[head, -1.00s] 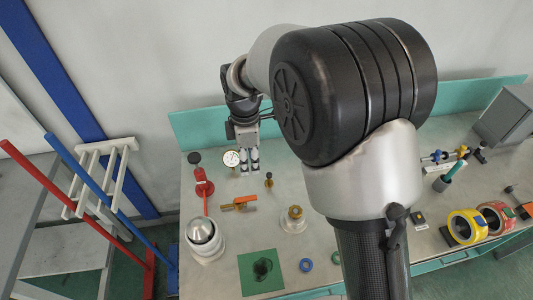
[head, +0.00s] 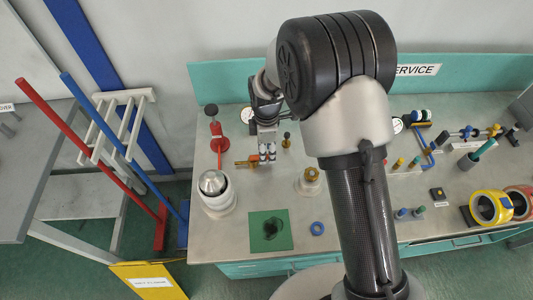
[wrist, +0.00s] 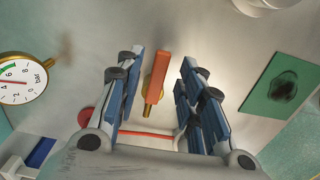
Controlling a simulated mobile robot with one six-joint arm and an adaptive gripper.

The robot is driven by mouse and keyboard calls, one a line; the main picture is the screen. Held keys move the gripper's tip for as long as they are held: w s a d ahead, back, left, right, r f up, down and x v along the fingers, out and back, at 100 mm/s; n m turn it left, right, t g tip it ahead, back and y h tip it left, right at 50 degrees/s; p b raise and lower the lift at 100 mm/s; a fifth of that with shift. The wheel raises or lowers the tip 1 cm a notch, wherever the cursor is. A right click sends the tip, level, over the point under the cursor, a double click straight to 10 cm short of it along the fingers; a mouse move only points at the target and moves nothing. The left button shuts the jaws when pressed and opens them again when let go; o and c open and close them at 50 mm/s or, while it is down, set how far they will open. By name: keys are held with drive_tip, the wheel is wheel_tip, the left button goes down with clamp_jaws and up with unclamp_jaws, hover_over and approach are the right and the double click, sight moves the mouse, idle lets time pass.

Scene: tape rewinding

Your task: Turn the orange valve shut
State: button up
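The orange valve handle (wrist: 160,70) shows in the wrist view as a flat bar on a brass body (wrist: 153,100). It lies between the two spread fingers of my gripper (wrist: 158,90), with a gap on both sides. In the head view my gripper (head: 267,153) hangs over the valve (head: 246,162), covering part of it; only its brass-orange left end shows clearly. The fingers are open and hold nothing.
A pressure gauge (wrist: 18,78) stands beside the valve. A red fitting (head: 217,142), a silver-domed white pot (head: 213,187), a brass-topped white part (head: 310,179) and a green mat with a dark stain (head: 270,230) are around it. A teal back wall (head: 222,108) rises behind.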

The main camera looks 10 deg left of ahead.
drive_tip(key=shift+f, duration=0.55)
drive_tip(key=shift+c, duration=0.6)
clamp_jaws()
